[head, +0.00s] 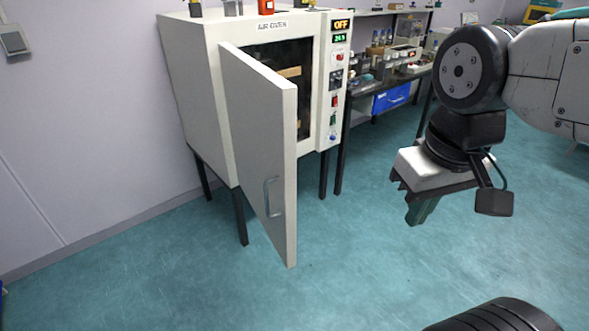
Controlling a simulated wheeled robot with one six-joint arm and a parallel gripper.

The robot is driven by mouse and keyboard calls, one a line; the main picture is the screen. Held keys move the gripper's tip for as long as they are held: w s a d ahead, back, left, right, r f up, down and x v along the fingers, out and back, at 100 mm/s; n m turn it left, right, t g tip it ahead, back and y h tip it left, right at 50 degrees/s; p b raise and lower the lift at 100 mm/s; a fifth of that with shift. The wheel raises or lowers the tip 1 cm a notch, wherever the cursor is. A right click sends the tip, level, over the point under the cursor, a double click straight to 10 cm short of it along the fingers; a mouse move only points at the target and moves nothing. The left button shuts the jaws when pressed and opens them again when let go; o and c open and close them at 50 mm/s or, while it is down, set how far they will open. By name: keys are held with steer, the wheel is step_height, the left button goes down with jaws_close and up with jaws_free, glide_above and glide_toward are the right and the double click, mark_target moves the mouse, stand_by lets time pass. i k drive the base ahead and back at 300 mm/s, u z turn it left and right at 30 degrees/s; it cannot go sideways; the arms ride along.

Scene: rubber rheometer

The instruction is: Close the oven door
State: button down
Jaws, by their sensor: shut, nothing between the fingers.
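The air oven (195,98) is a large white box on dark legs against the wall. Its white door (262,145) is hinged on the left and stands wide open, swung out toward me. A metal handle (270,197) sits low on the door's outer face near its free edge. The dark oven chamber (303,85) shows behind the door, partly hidden by it. My gripper (416,220) is shut and empty, pointing down in the open space right of the door. It is apart from the door and the handle.
The oven's control panel (338,80) has a display reading OFF and several buttons. A bench (355,97) with instruments and a blue drawer (391,97) stands right of the oven. The teal floor (340,250) is clear between the door and my gripper.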

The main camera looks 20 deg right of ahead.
mark_target(263, 105)
steer(key=z, duration=0.75)
steer(key=i, duration=0.8)
steer(key=u, duration=2.1)
